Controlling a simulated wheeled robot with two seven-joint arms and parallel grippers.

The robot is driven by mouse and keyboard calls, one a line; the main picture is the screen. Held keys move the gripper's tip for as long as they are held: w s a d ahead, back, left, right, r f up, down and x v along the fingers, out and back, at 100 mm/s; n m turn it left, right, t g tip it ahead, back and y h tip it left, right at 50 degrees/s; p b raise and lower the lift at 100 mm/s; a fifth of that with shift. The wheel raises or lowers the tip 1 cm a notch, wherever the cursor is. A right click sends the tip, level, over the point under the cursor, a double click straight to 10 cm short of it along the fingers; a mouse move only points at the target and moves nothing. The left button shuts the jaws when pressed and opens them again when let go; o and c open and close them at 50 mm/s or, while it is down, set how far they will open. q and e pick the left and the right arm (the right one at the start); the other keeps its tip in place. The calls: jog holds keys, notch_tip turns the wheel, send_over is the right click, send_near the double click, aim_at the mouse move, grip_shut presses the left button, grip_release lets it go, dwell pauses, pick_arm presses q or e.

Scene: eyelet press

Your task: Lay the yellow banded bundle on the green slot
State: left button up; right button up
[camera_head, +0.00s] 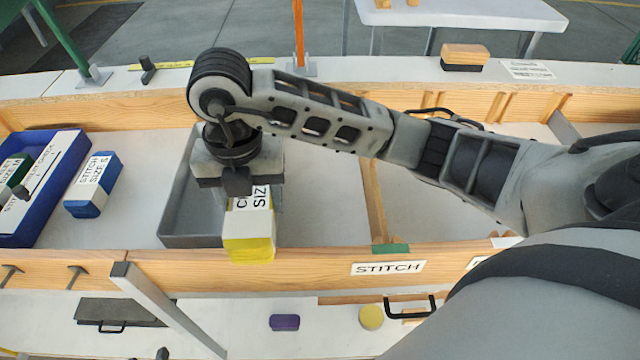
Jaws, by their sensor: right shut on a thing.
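The yellow banded bundle (249,240) has a white label and a yellow lower part. My right gripper (238,192), reaching in from the right, points down and is shut on it. The arm and gripper hide the bundle's far end. The bundle shows at the front right of a grey tray (185,225); I cannot tell whether it touches the tray. A small green patch (390,248), perhaps the green slot's marking, lies on the wooden front rail to the right of the bundle. My left gripper is not in view.
A blue tray (62,190) with labelled bundles stands at the left, with a blue-banded bundle (93,185) beside it. A wooden divider (373,200) rises right of the grey tray. The floor between them (325,200) is clear. A STITCH label (388,268) is on the front rail.

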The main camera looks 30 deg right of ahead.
jog(key=shift+w+d+f, duration=0.15)
jog(key=shift+d+f, duration=0.05)
jog(key=shift+d, duration=0.1)
jog(key=w+d+f, duration=0.1)
jog(key=d+f, duration=0.1)
jog(key=d, duration=0.1)
jog(key=w+d+f, duration=0.2)
jog(key=d+f, duration=0.1)
jog(key=d, duration=0.1)
jog(key=w+d+f, duration=0.1)
jog(key=d+f, duration=0.2)
jog(key=d, duration=0.1)
jog(key=shift+w+d+f, duration=0.1)
jog(key=shift+w, duration=0.3)
jog(key=shift+w+d+f, duration=0.1)
jog(key=shift+d+f, duration=0.15)
jog(key=shift+f, duration=0.1)
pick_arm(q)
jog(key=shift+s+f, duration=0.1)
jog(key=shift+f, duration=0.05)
pick_arm(e)
jog(key=shift+w+d+f, duration=0.1)
jog(key=shift+d+f, duration=0.05)
jog(key=shift+f, duration=0.75)
jog(key=shift+w+d+f, duration=0.1)
jog(key=shift+f, duration=0.8)
jog(key=shift+f, duration=0.1)
jog(key=shift+f, duration=0.15)
jog(key=o, duration=1.2)
jog(key=shift+s, duration=0.1)
